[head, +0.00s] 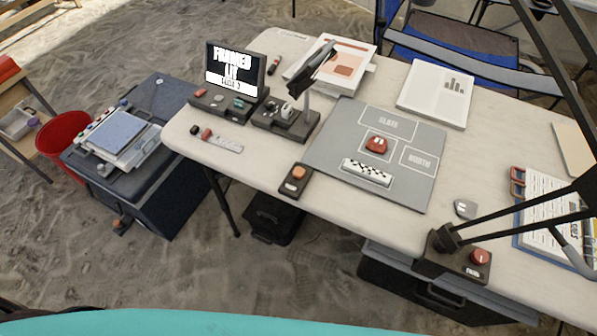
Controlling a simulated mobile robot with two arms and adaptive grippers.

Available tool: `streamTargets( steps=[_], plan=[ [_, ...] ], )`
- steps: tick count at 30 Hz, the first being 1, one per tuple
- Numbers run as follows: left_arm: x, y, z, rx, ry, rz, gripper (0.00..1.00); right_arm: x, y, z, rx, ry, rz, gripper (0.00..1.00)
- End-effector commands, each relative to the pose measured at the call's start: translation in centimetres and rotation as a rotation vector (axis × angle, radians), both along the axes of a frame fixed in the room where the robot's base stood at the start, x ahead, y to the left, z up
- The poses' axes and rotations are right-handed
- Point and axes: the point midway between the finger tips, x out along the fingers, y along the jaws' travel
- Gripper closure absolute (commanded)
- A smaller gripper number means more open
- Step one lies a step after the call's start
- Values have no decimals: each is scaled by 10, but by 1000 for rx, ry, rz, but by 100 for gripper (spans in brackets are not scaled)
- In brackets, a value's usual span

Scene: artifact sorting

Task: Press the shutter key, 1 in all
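A small dark box with an orange round button (299,172) lies at the table's front edge, left of the grey mat; it may be the shutter key, but its label is too small to read. A second dark base with a red button (480,257) stands at the front right, below thin black arms. A red artifact (376,145) sits on the grey mat (335,130), behind a black-and-white scale card (366,172). Neither of my grippers shows.
A dark stand (285,124) with a post and black head rises left of the mat. Papers (435,92) and a clipboard (530,190) lie on the table. A dark cabinet (150,195) and red bin (62,135) stand left. The front-left tabletop has free room.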

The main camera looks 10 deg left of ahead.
Motion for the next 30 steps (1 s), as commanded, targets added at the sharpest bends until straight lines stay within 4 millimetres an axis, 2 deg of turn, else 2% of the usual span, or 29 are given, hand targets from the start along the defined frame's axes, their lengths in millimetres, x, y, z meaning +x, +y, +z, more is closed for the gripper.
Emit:
streamTargets(
  steps=[1, 9, 30],
  plan=[
    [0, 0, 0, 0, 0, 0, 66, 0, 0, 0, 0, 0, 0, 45],
    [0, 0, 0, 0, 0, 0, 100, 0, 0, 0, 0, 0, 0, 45],
    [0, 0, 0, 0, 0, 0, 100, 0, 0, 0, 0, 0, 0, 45]
  ],
)
